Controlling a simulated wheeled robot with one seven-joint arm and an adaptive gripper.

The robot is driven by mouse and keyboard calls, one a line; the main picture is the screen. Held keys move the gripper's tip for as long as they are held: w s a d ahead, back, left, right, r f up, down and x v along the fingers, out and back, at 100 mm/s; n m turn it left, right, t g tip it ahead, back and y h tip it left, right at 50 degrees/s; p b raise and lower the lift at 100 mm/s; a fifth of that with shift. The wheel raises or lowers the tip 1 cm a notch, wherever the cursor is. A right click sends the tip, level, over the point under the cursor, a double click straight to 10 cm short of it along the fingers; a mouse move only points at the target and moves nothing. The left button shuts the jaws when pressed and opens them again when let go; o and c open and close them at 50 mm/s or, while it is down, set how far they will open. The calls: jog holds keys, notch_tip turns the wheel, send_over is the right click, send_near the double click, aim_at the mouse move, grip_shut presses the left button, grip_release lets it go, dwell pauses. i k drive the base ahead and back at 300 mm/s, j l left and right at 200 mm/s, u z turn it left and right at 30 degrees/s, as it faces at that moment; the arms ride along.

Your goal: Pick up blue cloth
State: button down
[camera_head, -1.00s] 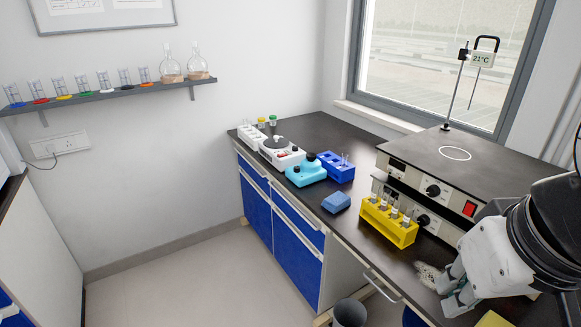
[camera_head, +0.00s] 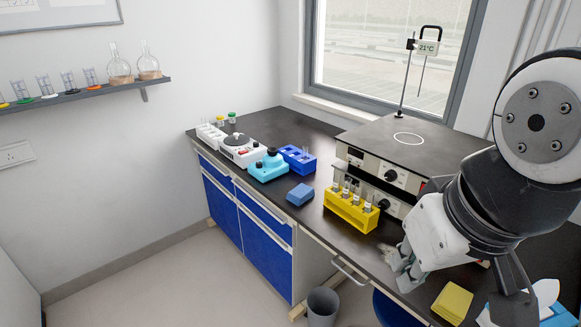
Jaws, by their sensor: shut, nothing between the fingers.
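The blue cloth (camera_head: 300,194) is a small folded block lying on the dark worktop near its front edge. It sits left of the yellow test tube rack and in front of the light blue device. My gripper (camera_head: 401,272) is shut and empty. It is over the right part of the worktop, to the right of the cloth and apart from it. My arm covers much of the right side of the view.
The yellow rack (camera_head: 351,208) with several tubes stands between the cloth and my gripper. Behind the cloth are the light blue device (camera_head: 268,166) and a blue rack (camera_head: 298,158). Heater boxes (camera_head: 400,145) stand behind. A yellow cloth (camera_head: 453,302) lies at lower right.

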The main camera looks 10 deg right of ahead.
aim_at(300, 194)
jog(key=i+j+z, duration=0.3)
jog(key=i+j, duration=0.2)
jog(key=j, duration=0.15)
jog(key=i+j+z, duration=0.15)
jog(key=j, duration=0.25)
jog(key=i+j+z, duration=0.35)
jog(key=j, duration=0.45)
jog(key=i, duration=0.1)
